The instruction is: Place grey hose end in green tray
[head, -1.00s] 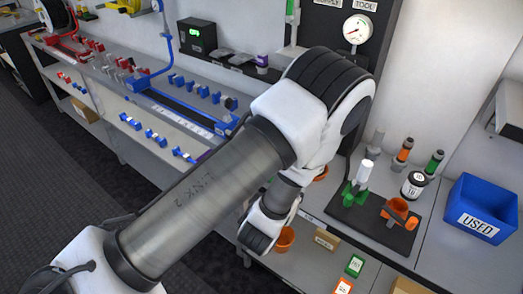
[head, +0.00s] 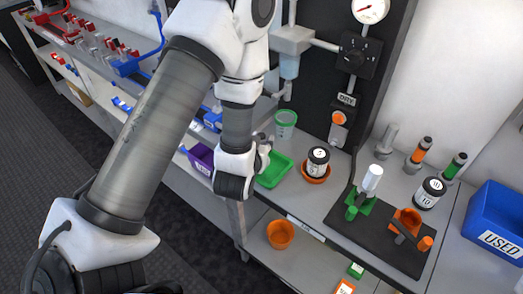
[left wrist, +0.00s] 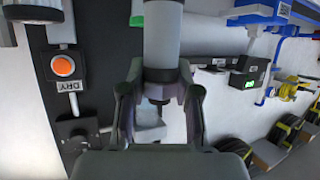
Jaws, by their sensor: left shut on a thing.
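The green tray (head: 272,176) lies on the bench top near its front edge, partly hidden by my left wrist. My left gripper (head: 264,150) is just above and left of the tray's back part in the head view. In the left wrist view my left gripper (left wrist: 160,95) is shut on a grey cylinder with a dark collar, which looks like the grey hose end (left wrist: 163,35). In the head view the held piece is mostly hidden by the gripper. I cannot tell whether it touches the tray. My right gripper is in neither view.
A green-rimmed cup (head: 285,122) stands behind the tray, and a black-and-white jar (head: 318,162) sits in an orange dish to its right. A purple bin (head: 201,157) is left. A black mat (head: 378,238) with holders and the blue USED bin (head: 492,222) are farther right.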

